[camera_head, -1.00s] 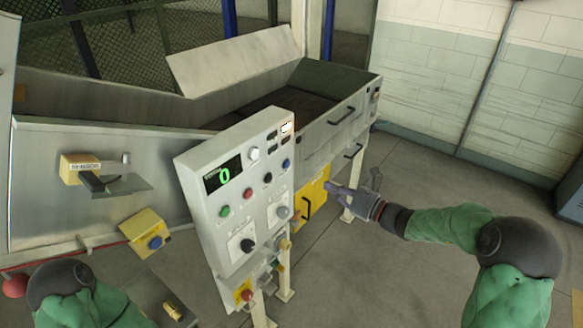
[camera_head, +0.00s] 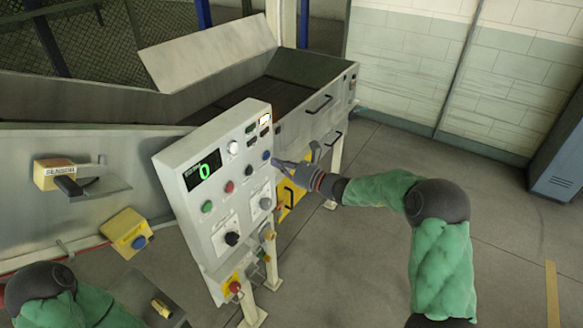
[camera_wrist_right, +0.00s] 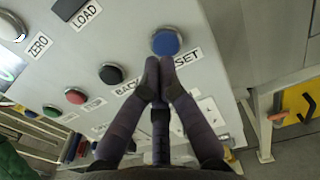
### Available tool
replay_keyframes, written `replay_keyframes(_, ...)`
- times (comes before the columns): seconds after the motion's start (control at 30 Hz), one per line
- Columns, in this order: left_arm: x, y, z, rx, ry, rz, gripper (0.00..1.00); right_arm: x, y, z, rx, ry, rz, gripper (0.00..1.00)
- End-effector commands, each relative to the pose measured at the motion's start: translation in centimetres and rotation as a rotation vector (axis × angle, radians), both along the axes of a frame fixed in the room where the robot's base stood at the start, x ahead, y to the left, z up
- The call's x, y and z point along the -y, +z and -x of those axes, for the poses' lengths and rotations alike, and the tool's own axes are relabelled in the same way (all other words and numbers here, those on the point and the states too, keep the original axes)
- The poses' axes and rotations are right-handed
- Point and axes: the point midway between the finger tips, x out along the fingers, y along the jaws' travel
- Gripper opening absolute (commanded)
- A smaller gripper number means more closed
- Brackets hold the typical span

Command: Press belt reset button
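The grey control panel (camera_head: 215,165) stands in the middle of the head view with a green "0" display. A round blue button (camera_head: 266,155) sits at its right side. In the right wrist view the blue button (camera_wrist_right: 166,42) is just beyond my fingertips, above a label ending in "SET" that my fingers partly cover. My right gripper (camera_head: 281,163) is at the panel's right edge; in the wrist view its fingertips (camera_wrist_right: 156,70) are together with nothing between them. I cannot tell whether they touch the panel. My left arm enters at lower left; its gripper is not visible.
Black (camera_wrist_right: 111,73), red (camera_wrist_right: 75,96) and green (camera_wrist_right: 52,111) buttons line the panel near the blue one. A yellow box (camera_head: 125,232) with another blue button is at left. The conveyor bin (camera_head: 320,110) stands behind the panel.

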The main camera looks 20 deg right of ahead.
Motion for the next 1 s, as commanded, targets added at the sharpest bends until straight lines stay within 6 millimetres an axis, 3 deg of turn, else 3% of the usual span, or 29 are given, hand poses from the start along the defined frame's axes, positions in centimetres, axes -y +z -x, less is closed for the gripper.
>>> replay_keyframes(0.2, 0.0, 0.3, 0.0, 0.000, 0.000, 0.000, 0.47, -1.1, 0.1, -1.4, 0.001, 0.000, 0.000, 0.00)
replay_keyframes(0.6, 0.0, 0.2, 0.0, 0.000, 0.000, 0.000, 0.47, -1.2, 0.0, -1.6, 0.001, 0.000, 0.000, 0.00)
replay_keyframes(1.0, 0.0, -0.8, 0.0, 0.000, 0.000, 0.000, 0.47, -2.4, 0.1, -3.1, 0.001, 0.001, 0.000, 0.00)
